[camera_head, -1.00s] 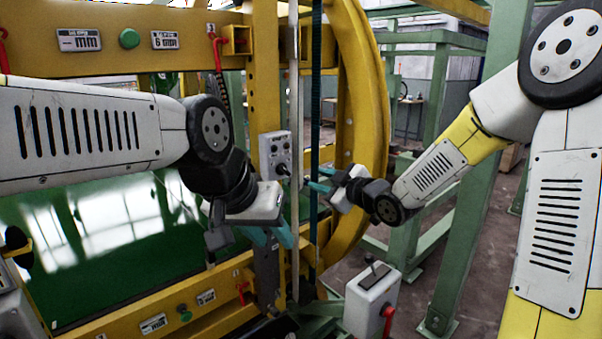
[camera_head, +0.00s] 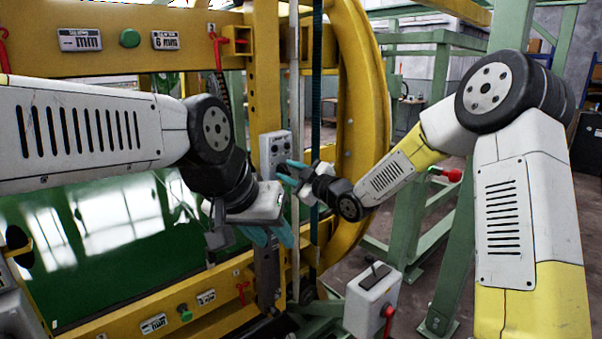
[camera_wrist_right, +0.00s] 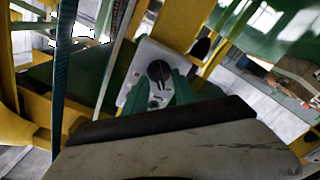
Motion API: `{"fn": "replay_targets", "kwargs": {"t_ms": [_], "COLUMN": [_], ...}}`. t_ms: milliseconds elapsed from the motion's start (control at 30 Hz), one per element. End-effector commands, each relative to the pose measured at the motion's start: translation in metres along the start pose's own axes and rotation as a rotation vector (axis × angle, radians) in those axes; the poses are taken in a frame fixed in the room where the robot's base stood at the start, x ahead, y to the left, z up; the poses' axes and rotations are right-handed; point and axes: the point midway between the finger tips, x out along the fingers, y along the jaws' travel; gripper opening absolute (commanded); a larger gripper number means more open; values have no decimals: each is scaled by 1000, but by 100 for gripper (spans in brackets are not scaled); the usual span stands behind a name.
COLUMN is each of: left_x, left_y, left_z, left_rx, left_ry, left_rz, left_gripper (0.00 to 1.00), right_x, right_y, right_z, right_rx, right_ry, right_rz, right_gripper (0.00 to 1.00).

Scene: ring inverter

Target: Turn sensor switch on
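A grey switch box (camera_head: 270,150) with dark knobs is fixed to the yellow frame in the middle of the head view. It also shows in the right wrist view as a pale panel (camera_wrist_right: 135,80) with a black round knob (camera_wrist_right: 158,71). My right gripper (camera_head: 288,172) is at the box's lower right. Its teal fingers are apart, and in the wrist view they point at the black knob; whether they touch it I cannot tell. My left gripper (camera_head: 268,236) is lower, below the box, with its teal fingers apart and nothing seen between them.
A vertical metal rod (camera_head: 294,90) and a dark strap (camera_head: 316,90) stand close to my right gripper. A large yellow ring (camera_head: 362,120) rises behind it. A grey lever box (camera_head: 372,300) with a red handle stands below. Green posts are at the right.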

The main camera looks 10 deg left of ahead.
Motion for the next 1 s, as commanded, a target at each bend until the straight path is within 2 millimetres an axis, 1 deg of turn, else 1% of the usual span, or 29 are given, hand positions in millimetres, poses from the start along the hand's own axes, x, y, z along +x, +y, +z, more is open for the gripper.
{"fn": "replay_targets", "kwargs": {"t_ms": [100,133,200,267,300,567,733,867,1000], "left_x": [0,0,0,0,0,0,0,0,0], "left_y": [0,0,0,0,0,0,0,0,0], "left_z": [0,0,0,0,0,0,0,0,0], "left_rx": [0,0,0,0,0,0,0,0,0], "left_ry": [0,0,0,0,0,0,0,0,0], "left_rz": [0,0,0,0,0,0,0,0,0], "left_gripper": [36,36,36,36,36,36,36,36,36], "right_x": [0,0,0,0,0,0,-1,-1,-1], "right_y": [0,0,0,0,0,0,0,1,2], "right_z": [0,0,0,0,0,0,0,1,1], "right_rx": [0,0,0,0,0,4,36,95,193], "right_ry": [0,0,0,0,0,0,-1,-1,0], "right_rz": [0,0,0,0,0,0,0,0,1], "right_gripper": [32,30,16,4,0,0,0,0,0]}}
